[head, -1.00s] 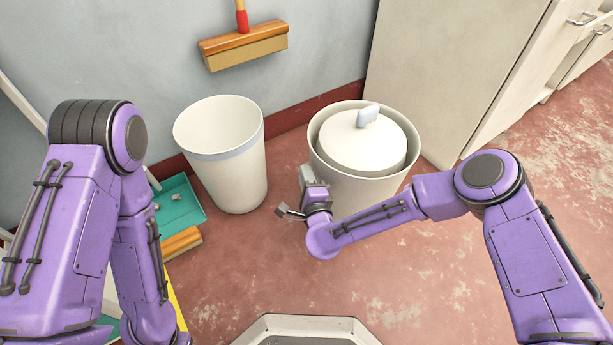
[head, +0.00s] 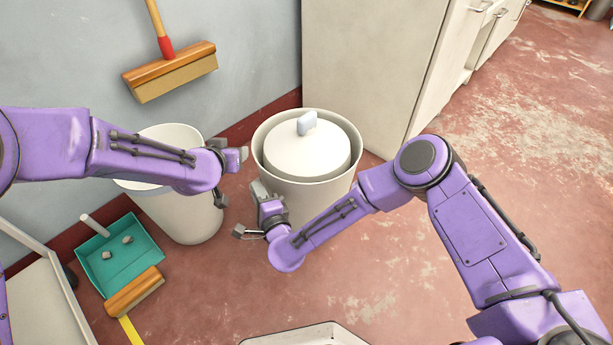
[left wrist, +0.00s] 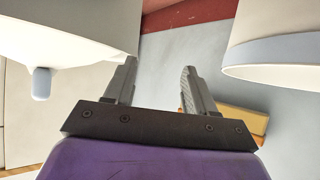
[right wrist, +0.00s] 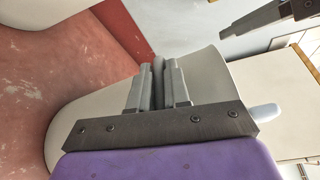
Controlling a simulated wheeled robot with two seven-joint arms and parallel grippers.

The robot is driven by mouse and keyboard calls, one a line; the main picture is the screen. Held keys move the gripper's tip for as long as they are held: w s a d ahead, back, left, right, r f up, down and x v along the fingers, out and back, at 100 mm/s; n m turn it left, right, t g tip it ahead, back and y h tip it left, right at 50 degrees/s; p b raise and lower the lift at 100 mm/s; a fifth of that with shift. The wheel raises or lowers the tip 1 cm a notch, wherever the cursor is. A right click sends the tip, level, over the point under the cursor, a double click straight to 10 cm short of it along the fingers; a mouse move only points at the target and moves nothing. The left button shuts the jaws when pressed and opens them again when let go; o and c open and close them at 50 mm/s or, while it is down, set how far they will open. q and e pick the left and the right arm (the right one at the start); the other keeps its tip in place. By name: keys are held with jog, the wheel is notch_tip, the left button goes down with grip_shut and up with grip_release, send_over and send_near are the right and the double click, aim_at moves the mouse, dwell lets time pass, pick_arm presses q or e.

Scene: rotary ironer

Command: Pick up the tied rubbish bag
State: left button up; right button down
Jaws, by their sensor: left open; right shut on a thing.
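A white rounded lump with a pale upright tab, which I take to be the tied rubbish bag (head: 305,150), sits inside the white bin (head: 325,195) by the wall. Its tab also shows in the left wrist view (left wrist: 42,83) and the right wrist view (right wrist: 262,113).
A second white bin (head: 185,220) with a blue-grey band stands left, partly behind my left arm. A teal dustpan (head: 110,265) with small debris and a brush (head: 135,292) lie beside it. A tall cabinet (head: 370,60) stands behind right.

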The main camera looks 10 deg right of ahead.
aim_at(305, 116)
pick_arm(q)
jog(key=d+r+m+g+h, duration=0.1)
jog(key=d+r, duration=0.1)
jog(key=d, duration=0.2)
jog(key=d+r+m+g+h, duration=0.1)
jog(key=d+r, duration=0.1)
jog(key=d, duration=0.2)
jog(key=d+r+m+g+h, duration=0.1)
jog(key=d+r+m, duration=0.1)
jog(key=d, duration=0.2)
jog(key=shift+w+d+r+g+h, duration=0.1)
jog(key=shift+d+r+g+h, duration=0.2)
jog(key=shift+d+g, duration=0.1)
notch_tip(305, 116, up, 8)
jog(key=d+f+m+g+y, duration=0.1)
jog(key=d+m+g, duration=0.1)
jog(key=m+g, duration=0.1)
jog(key=shift+m, duration=0.3)
jog(key=x, duration=1.1)
jog(key=shift+s+f, duration=0.2)
jog(key=shift+s, duration=0.05)
grip_shut()
jog(key=shift+a, duration=0.1)
jog(key=shift+w+r, duration=0.1)
jog(key=shift+r, duration=0.1)
